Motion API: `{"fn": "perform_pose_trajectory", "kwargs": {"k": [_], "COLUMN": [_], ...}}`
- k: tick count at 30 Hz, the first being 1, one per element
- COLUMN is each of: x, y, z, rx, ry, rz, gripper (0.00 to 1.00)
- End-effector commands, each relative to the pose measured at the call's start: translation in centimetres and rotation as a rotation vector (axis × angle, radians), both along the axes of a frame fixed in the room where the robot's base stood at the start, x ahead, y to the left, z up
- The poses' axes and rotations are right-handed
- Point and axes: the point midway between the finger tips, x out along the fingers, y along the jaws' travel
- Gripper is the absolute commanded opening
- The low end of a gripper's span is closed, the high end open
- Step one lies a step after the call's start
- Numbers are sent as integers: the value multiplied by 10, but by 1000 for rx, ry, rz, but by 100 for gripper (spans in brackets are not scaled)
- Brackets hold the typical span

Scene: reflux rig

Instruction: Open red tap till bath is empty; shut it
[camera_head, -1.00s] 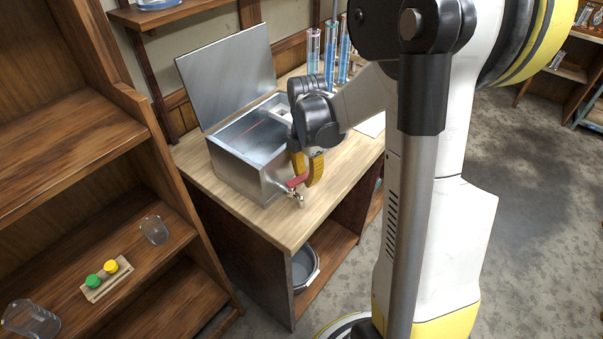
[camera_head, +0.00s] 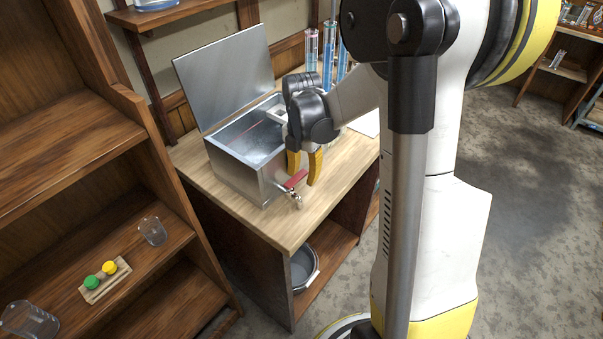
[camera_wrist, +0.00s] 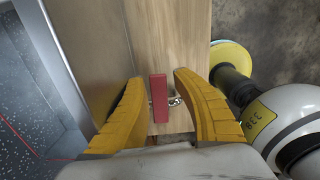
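The bath is an open metal box (camera_head: 236,176) on the wooden table, with its lid (camera_head: 226,77) raised. I cannot tell the liquid level inside. The red tap handle (camera_head: 295,179) sits at its front side, above the metal spout (camera_head: 296,199). The handle lies roughly along the bath's front face. My gripper (camera_head: 304,181) is open over the tap, yellow fingers pointing down. In the wrist view, the red handle (camera_wrist: 159,98) stands between the open fingers of my gripper (camera_wrist: 160,88), with a gap on both sides. Whether water runs from the spout is not visible.
A grey bucket (camera_head: 302,268) stands on the shelf under the table. Tall cylinders with blue liquid (camera_head: 328,58) stand behind my gripper. A wooden shelf unit (camera_head: 85,200) at left holds glass beakers and a rack (camera_head: 105,280) with green and yellow caps.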

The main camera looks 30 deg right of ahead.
Motion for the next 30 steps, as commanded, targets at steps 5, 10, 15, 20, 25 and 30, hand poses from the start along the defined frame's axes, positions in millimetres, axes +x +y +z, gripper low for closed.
{"fn": "perform_pose_trajectory", "kwargs": {"k": [5, 10, 15, 20, 25, 30], "x": [6, 6, 6, 6, 7, 6], "y": [6, 6, 5, 5, 5, 5], "z": [0, 0, 1, 8, 27, 46], "rx": [8, 9, 9, 9, 9, 8], "ry": [-12, -12, -12, -12, -12, -13], "rz": [11, 11, 11, 11, 10, 9], "gripper": [48, 47, 47, 47, 40, 35]}}
